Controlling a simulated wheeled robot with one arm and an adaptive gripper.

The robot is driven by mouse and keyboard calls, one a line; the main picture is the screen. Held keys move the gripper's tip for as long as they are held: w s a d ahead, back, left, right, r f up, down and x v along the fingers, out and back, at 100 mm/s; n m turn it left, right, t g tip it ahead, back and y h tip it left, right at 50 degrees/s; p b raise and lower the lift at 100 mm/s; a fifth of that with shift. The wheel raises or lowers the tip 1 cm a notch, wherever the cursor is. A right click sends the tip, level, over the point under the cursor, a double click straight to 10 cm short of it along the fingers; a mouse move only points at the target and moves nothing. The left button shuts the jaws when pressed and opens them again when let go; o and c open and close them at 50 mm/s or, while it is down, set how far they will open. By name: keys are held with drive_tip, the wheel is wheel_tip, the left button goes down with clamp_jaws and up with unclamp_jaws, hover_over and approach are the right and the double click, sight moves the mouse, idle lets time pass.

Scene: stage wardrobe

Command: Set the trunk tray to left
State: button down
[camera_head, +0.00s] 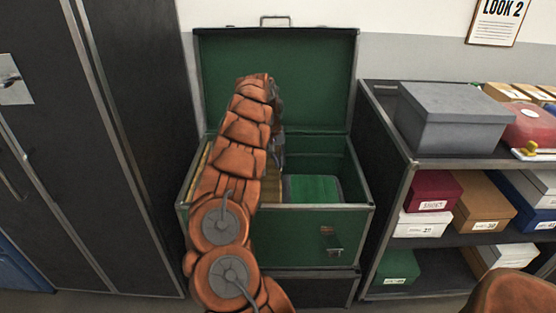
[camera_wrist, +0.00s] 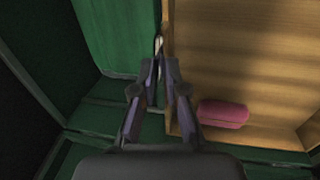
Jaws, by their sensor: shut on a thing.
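The green trunk (camera_head: 330,240) stands open with its lid (camera_head: 315,80) up against the wall. The wooden trunk tray (camera_wrist: 240,60) sits in the left part of the trunk in the head view, largely hidden by my arm; a strip of it (camera_head: 269,191) shows right of the arm. In the wrist view my gripper (camera_wrist: 164,65) is shut on the tray's side wall, beside a small pale part that may be a handle. A pink bundle (camera_wrist: 222,113) lies in the tray. In the head view my fingers are mostly hidden.
A green block-like surface (camera_head: 313,189) shows inside the trunk, right of the tray. A dark shelf (camera_head: 435,163) with several labelled boxes stands close on the right. A dark cabinet (camera_head: 130,130) stands close on the left.

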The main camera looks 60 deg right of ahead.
drive_tip(key=shift+w+a, duration=0.15)
drive_tip(key=shift+w, duration=0.15)
drive_tip(key=c, duration=1.4)
unclamp_jaws()
drive_tip(key=shift+w, duration=0.1)
drive_tip(key=shift+c, duration=0.2)
drive_tip(key=shift+o, duration=1.2)
drive_tip(key=shift+s, duration=0.2)
wheel_tip(320, 180, up, 12)
drive_tip(key=w+a, duration=0.1)
drive_tip(key=w, duration=0.1)
drive_tip(key=shift+w+a+f, duration=0.1)
drive_tip(key=shift+w, duration=0.05)
